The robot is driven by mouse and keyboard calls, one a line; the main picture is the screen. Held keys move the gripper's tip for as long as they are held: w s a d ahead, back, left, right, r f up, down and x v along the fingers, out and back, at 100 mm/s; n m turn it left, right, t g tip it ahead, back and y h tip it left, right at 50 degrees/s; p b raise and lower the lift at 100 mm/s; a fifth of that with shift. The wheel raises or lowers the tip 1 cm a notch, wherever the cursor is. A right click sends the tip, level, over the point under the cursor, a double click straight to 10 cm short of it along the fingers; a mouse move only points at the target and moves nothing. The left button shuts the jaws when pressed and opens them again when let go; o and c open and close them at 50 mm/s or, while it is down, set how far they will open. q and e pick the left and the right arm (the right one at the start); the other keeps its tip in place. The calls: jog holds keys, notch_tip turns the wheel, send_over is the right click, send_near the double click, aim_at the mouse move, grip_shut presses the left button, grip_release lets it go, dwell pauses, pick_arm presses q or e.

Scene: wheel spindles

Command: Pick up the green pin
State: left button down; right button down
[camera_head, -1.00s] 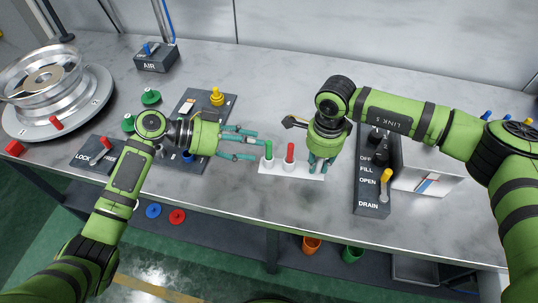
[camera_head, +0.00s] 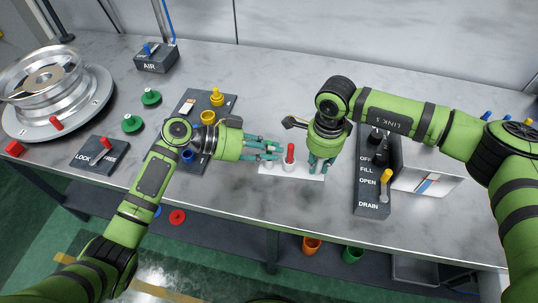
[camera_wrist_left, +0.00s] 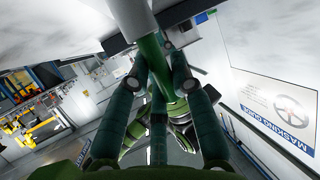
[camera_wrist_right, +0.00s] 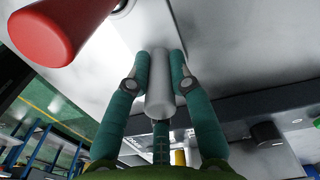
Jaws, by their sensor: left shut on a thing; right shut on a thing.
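The green pin (camera_wrist_left: 153,52) is between the fingers of my left gripper (camera_head: 279,149), which is shut on it. In the left wrist view its end meets a light grey surface. In the head view the fingers hide the pin. A red pin (camera_head: 290,152) stands upright on the white strip (camera_head: 310,173), just right of the left fingers; it also shows in the right wrist view (camera_wrist_right: 70,25). My right gripper (camera_head: 320,164) is shut on a pale grey-white pin (camera_wrist_right: 160,95) at the strip's right end.
A dark panel with OFF, FILL, OPEN and DRAIN labels (camera_head: 370,196) stands right of the strip. A dark board with a yellow knob (camera_head: 216,98) lies behind the left gripper. A wheel rim (camera_head: 42,80) is at far left. The table front (camera_head: 230,200) is clear.

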pick_arm(q)
jog(key=shift+r, duration=0.15)
notch_tip(320, 180, up, 10)
jog(key=shift+f, duration=0.1)
dwell(0.3)
pick_arm(e)
jog(key=c, duration=1)
grip_release()
notch_tip(320, 180, up, 12)
